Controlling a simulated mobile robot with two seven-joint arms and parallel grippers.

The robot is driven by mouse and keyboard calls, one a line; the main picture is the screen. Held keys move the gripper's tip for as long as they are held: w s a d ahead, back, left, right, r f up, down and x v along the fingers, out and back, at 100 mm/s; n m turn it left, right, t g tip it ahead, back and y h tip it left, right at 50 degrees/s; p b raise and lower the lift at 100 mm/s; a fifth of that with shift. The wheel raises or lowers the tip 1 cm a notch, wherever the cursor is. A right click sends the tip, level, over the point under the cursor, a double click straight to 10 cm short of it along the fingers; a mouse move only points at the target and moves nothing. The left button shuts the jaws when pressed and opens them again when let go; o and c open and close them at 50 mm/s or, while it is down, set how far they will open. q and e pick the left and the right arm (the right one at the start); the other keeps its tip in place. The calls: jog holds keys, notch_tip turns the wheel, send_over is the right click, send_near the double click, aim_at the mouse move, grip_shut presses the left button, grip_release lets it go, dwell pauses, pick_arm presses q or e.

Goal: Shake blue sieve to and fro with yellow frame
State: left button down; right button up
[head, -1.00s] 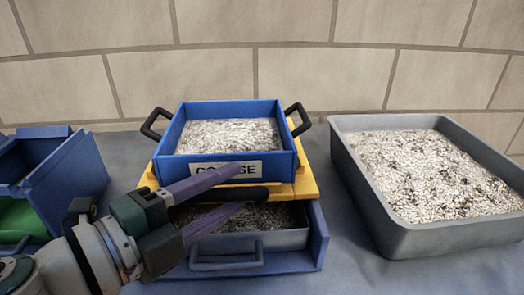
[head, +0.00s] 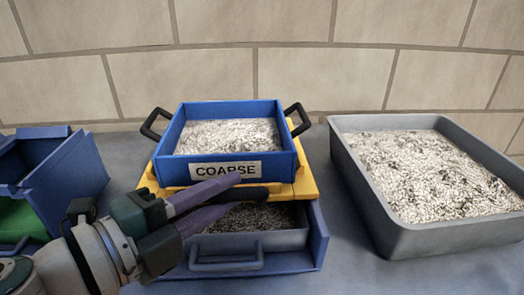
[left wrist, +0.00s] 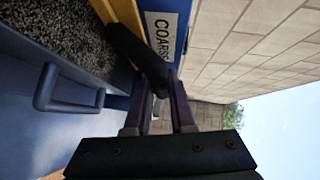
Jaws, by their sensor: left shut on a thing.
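The blue sieve (head: 165,140), labelled COARSE and full of pale speckled grit, sits on the yellow frame (head: 308,182). It has black side handles. A black bar handle (head: 252,194) sticks out at the front of the yellow frame. My left gripper (head: 232,190) is shut on this bar handle, its purple fingers on either side. In the left wrist view the black handle (left wrist: 130,52) runs between the fingers, with the COARSE label (left wrist: 162,36) behind it. My right gripper is not in view.
Below the frame, a grey drawer tray (head: 275,240) with dark grit sits in a blue housing (head: 318,240). A large grey tub (head: 400,238) of grit stands at right. A blue bin (head: 85,165) with green inside is at left. A tiled wall closes off the back.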

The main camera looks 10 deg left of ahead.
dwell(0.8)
pick_arm(q)
jog(key=s, duration=0.1)
jog(key=s+d, duration=0.1)
jog(key=s, duration=0.3)
jog(key=shift+s+d, duration=0.25)
jog(key=shift+d, duration=0.05)
jog(key=c, duration=0.8)
grip_release()
jog(key=shift+o, duration=0.2)
jog(key=v, duration=1)
jog(key=shift+b, duration=0.35)
